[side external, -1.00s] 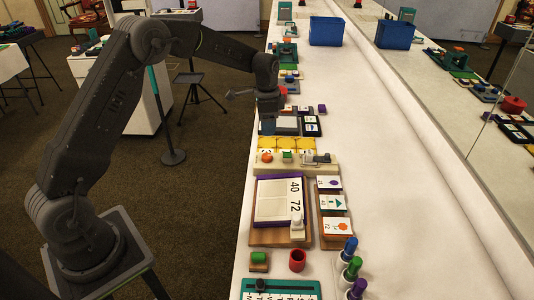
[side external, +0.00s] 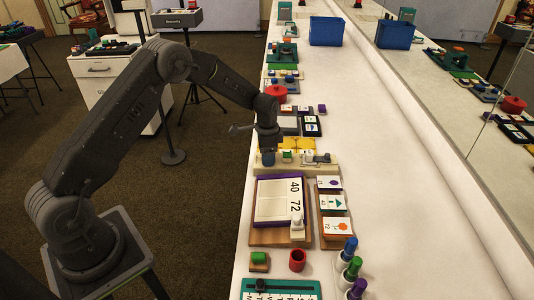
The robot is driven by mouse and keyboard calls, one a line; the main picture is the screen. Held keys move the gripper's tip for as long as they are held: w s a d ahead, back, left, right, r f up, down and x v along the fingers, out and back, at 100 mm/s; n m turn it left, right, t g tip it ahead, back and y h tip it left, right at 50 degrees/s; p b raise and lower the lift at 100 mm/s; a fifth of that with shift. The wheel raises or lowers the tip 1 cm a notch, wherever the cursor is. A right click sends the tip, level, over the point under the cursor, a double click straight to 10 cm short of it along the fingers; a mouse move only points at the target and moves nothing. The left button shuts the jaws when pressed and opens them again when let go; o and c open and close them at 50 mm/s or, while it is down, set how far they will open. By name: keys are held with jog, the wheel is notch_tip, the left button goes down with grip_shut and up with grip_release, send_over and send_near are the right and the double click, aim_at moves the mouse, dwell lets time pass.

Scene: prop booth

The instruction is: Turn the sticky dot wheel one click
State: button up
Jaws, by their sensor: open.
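A cream base (side external: 327,168) lies near the table's left edge, with a green block (side external: 287,157) and a small grey metal piece (side external: 322,158) on it. A yellow panel (side external: 300,143) stands just behind it. An orange round part seen earlier at the base's left end is now hidden behind my gripper; I cannot tell for sure that it is the sticky dot wheel. My gripper (side external: 268,158) points down over that left end, open, its tip bluish. I cannot tell whether it touches anything, and its fingers are too small to separate.
A purple-edged white board (side external: 270,203) and a wooden card rack (side external: 330,240) lie nearer the camera. A red cylinder (side external: 277,93) and dark trays (side external: 311,126) stand behind. Several markers (side external: 348,252) stand at front right. The white table (side external: 400,160) is clear to the right.

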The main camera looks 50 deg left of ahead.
jog(key=c, duration=0.9)
jog(key=shift+n, duration=0.3)
jog(key=n, duration=0.8)
jog(key=shift+n, duration=0.4)
jog(key=n, duration=0.4)
jog(key=shift+n, duration=2.1)
